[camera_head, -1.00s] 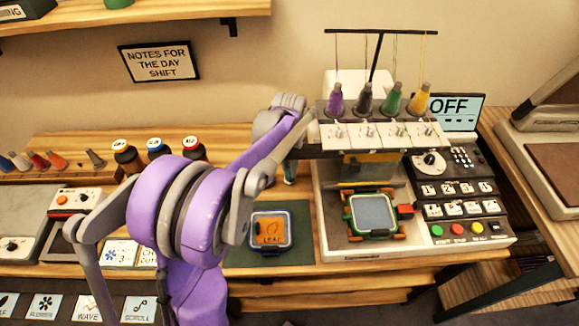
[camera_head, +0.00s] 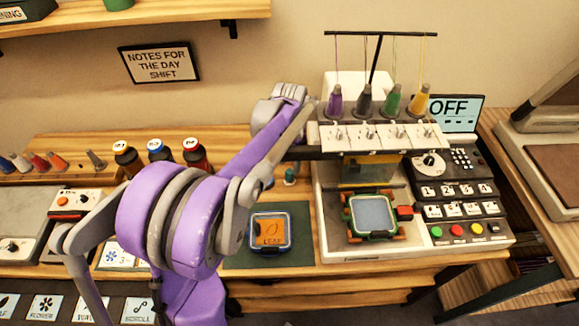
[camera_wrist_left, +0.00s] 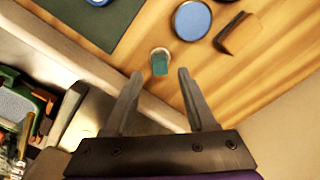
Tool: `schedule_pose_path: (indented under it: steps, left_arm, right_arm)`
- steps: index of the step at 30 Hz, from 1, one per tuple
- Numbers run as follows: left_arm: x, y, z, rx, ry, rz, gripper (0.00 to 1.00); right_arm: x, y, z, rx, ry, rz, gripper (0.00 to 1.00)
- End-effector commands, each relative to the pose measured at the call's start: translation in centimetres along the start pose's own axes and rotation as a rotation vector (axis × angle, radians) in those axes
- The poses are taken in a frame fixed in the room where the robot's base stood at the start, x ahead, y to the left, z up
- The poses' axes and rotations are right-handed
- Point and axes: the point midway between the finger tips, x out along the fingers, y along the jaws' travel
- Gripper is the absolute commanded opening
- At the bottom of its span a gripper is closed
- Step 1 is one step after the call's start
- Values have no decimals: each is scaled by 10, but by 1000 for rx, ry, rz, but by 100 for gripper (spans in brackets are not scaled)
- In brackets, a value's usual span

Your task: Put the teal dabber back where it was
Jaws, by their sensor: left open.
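The teal dabber (camera_head: 290,176) stands on the wooden tabletop just behind the green mat, left of the embroidery machine. In the left wrist view the dabber (camera_wrist_left: 159,64) shows as a small teal cylinder with a pale rim. My left gripper (camera_wrist_left: 160,72) is open, its fingers apart and empty, with the dabber in line with the gap at the fingertips. I cannot tell its height above the dabber. In the head view my arm hides the left gripper's fingers. My right gripper is not in view.
The green mat (camera_head: 300,255) holds an orange hooped patch (camera_head: 270,230). The embroidery machine (camera_head: 330,235) stands close on the right. A blue round item (camera_wrist_left: 191,20) and a brown block (camera_wrist_left: 240,36) lie near the dabber.

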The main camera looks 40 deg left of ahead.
Motion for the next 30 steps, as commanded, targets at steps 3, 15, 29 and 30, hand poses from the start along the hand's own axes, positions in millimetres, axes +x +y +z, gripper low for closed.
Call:
schedule_pose_path:
  steps: [3, 15, 29, 30]
  left_arm:
    - [-30, 0, 0, -1, 0, 0, 56]
    - [-87, 0, 0, 0, 0, 0, 56]
    - [-89, -8, 3, -12, 6, -17, 56]
    - [-88, -16, 6, -22, 10, -32, 56]
  right_arm:
    - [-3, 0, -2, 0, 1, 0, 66]
    - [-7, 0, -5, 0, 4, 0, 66]
    - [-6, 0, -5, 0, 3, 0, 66]
    - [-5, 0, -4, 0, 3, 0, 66]
